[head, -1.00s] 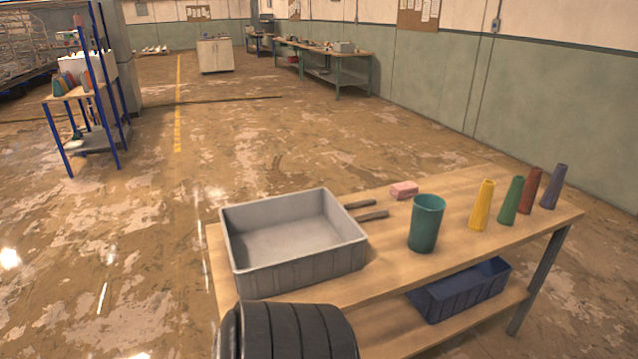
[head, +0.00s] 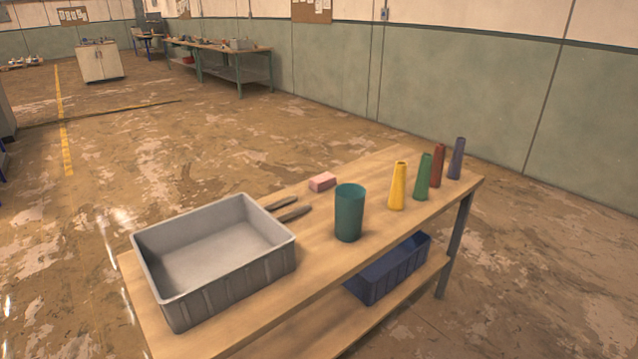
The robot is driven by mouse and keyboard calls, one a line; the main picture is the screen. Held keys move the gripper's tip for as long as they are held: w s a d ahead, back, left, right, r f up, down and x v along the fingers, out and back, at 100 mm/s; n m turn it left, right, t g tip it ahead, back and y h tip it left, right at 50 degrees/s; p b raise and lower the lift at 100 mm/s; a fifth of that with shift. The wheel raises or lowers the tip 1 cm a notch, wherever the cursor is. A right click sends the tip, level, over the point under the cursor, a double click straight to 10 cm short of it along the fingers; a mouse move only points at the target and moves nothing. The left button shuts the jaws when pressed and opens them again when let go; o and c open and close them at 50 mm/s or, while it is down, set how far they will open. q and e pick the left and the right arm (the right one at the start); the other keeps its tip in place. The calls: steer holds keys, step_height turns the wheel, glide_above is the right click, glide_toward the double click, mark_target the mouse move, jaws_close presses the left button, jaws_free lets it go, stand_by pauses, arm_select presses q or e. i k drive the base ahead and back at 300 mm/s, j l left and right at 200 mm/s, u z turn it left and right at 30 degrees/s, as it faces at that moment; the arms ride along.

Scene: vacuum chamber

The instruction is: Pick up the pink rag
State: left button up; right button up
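A small pink block-shaped thing (head: 323,182), which looks like the folded pink rag, lies on the wooden table (head: 262,296) near its far edge. It sits behind the teal cup (head: 349,212) and just beyond two dark handle-like tools (head: 290,209). Nothing covers it. Neither of my grippers shows in the head view.
A grey empty bin (head: 215,259) stands on the table's left part. A blue crate (head: 388,270) is on the lower shelf. Open floor lies beyond the table.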

mark_target(323, 182)
steer(key=z, duration=3.7)
steer(key=u, duration=3.7)
steer(key=i+l, duration=0.15)
steer(key=l, duration=0.25)
steer(key=i+l+u, duration=0.1)
steer(key=l, duration=0.35)
steer(key=i+l, duration=0.15)
steer(key=l, duration=0.25)
steer(key=u, duration=0.05)
